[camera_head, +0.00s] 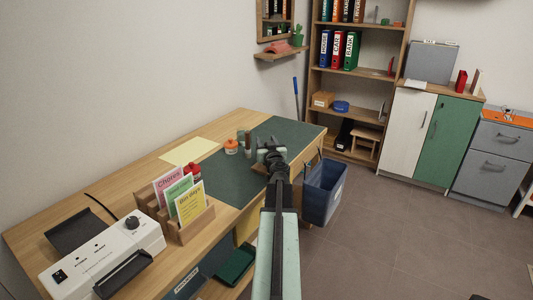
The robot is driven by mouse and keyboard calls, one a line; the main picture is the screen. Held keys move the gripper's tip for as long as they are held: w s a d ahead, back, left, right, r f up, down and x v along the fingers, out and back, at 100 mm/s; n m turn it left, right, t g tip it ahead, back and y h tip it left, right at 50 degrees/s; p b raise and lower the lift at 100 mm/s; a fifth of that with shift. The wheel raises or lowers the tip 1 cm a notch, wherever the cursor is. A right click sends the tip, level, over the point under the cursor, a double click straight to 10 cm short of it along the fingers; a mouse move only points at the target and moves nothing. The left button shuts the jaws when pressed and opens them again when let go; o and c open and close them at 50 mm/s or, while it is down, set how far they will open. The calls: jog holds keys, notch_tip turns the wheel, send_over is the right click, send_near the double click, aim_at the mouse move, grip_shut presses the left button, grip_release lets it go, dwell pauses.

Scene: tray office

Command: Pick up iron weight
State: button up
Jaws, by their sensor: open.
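My gripper (270,150) is over the far part of the wooden desk (145,153), above the dark green mat (228,178). It is open, and I see nothing held in it. My forearm hides part of the mat and desk edge. Just left of the gripper stand small dark grey upright shapes (248,141); one may be the iron weight, but they are too small to tell. An orange-topped jar (231,147) stands to their left.
A card holder (187,228) with coloured cards and a white machine (105,260) occupy the near desk. A blue bin (325,190) hangs or stands beside the desk's right edge. A bookshelf (312,70) and cabinets (408,130) stand behind.

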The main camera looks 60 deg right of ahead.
grip_shut()
dwell(1.4)
